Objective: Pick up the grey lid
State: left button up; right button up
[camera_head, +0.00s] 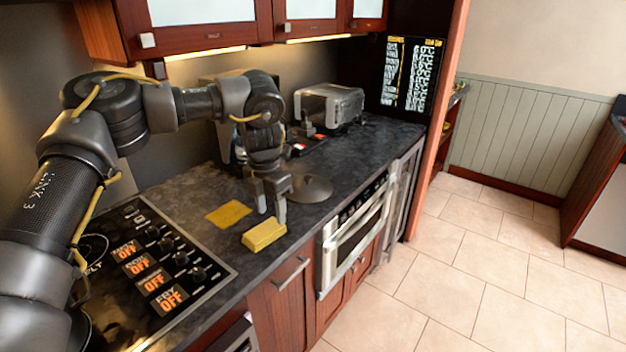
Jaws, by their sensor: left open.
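The grey lid (311,188) lies flat on the dark countertop, a round disc with a small raised knob at its middle. My left gripper (272,207) points down at the counter just left of the lid, with its two fingers apart and nothing seen between them. The gripper hides a little of the lid's left side. I cannot tell whether a finger touches the lid or the counter. My right gripper is not in view.
A yellow block (264,234) sits near the counter's front edge, close to the gripper. A flat yellow piece (228,213) lies left of it. A cooktop (150,262) is at the left, a toaster (330,105) at the back. The counter (375,140) is clear right of the lid.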

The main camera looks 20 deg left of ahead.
aim_at(308, 188)
jog(key=u, duration=0.05)
jog(key=i, duration=1.1)
jog(key=z, duration=0.05)
